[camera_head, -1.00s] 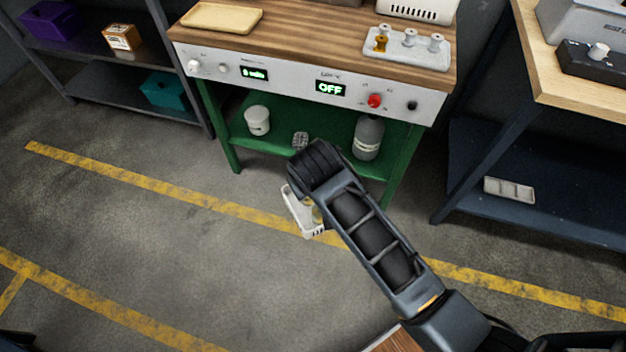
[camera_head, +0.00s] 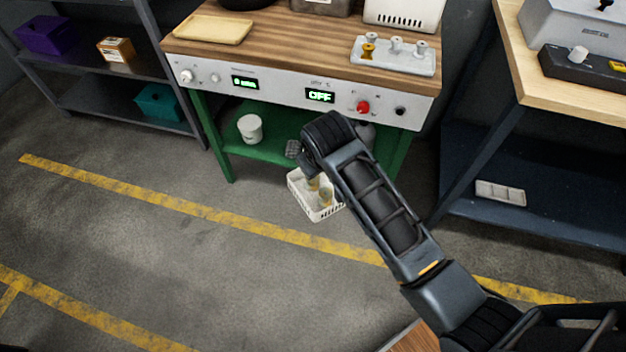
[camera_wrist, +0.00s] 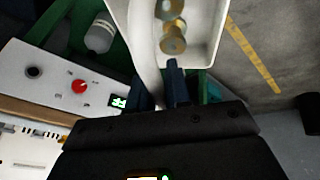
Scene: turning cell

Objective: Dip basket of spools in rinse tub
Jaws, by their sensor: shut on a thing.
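A white basket (camera_head: 301,196) with slotted sides holds brass-coloured spools (camera_head: 325,195). In the head view it hangs in front of the green lower shelf, partly behind my arm. In the wrist view the basket (camera_wrist: 205,48) shows from close by, with the spools (camera_wrist: 173,38) lying inside. My gripper (camera_wrist: 172,82) is shut on the basket at its near edge, by a curved white strip that looks like its handle. The fingers are mostly hidden in the head view. I cannot identify a rinse tub for certain; containers at the bench's back edge are cut off.
The wooden bench (camera_head: 290,50) has a control panel (camera_head: 285,92) reading OFF. On it are a tan tray (camera_head: 213,29) and a grey plate with several spools (camera_head: 394,56). A white pot (camera_head: 250,128) stands on the green shelf. The floor at left (camera_head: 120,250) is clear.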

